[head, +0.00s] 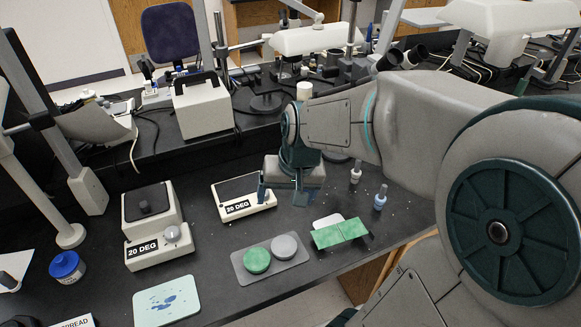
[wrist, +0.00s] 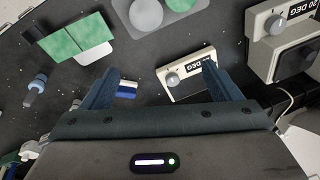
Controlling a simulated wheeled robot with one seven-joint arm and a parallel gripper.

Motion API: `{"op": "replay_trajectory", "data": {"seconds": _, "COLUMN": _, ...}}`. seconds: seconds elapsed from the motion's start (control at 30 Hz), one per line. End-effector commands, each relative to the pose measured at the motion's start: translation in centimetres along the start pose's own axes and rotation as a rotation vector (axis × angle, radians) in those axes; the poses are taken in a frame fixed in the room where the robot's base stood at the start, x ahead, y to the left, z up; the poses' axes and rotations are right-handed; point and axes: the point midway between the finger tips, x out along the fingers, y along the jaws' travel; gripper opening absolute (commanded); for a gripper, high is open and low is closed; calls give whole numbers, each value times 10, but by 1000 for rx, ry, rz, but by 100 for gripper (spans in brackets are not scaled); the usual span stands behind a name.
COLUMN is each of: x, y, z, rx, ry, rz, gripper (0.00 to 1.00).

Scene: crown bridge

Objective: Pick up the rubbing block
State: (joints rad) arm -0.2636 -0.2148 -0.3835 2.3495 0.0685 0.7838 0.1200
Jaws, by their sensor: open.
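No object is labelled as the rubbing block, so I cannot tell for certain which it is. A small blue-and-white block (wrist: 127,88) lies on the black bench beside my left-hand finger in the wrist view, partly hidden by it. In the head view my gripper appears to hide it. My gripper (head: 283,196) is open and points down over the bench, just right of the 25 DEG device (head: 238,209). In the wrist view the gripper (wrist: 159,66) has its fingers wide apart with nothing held, and the device (wrist: 185,72) shows partly behind the right finger.
A grey tray (head: 268,274) with a green disc (head: 257,259) and a grey disc (head: 285,246) lies in front. Green pads (head: 340,233) sit right of it. Two dropper bottles (head: 356,172) (head: 380,199) stand at right. A 20 DEG device (head: 150,248) stands left.

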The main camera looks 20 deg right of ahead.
Motion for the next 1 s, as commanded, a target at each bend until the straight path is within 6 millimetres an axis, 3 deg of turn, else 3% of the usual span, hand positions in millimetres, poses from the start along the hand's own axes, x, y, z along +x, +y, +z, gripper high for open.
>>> {"op": "replay_trajectory", "data": {"seconds": 0.03, "x": 18, "y": 5, "z": -15, "rx": 53, "ry": -8, "rz": 11, "gripper": 84}}
{"op": "replay_trajectory", "data": {"seconds": 0.23, "x": 61, "y": 36, "z": -75, "rx": 251, "ry": 43, "rz": 104, "gripper": 84}}
{"op": "replay_trajectory", "data": {"seconds": 0.5, "x": 76, "y": 68, "z": -133, "rx": 389, "ry": 189, "rz": 251, "gripper": 84}}
{"op": "replay_trajectory", "data": {"seconds": 0.73, "x": 79, "y": 77, "z": -149, "rx": 415, "ry": 242, "rz": 290, "gripper": 84}}
{"op": "replay_trajectory", "data": {"seconds": 1.0, "x": 122, "y": 92, "z": -155, "rx": 417, "ry": 241, "rz": 292, "gripper": 84}}
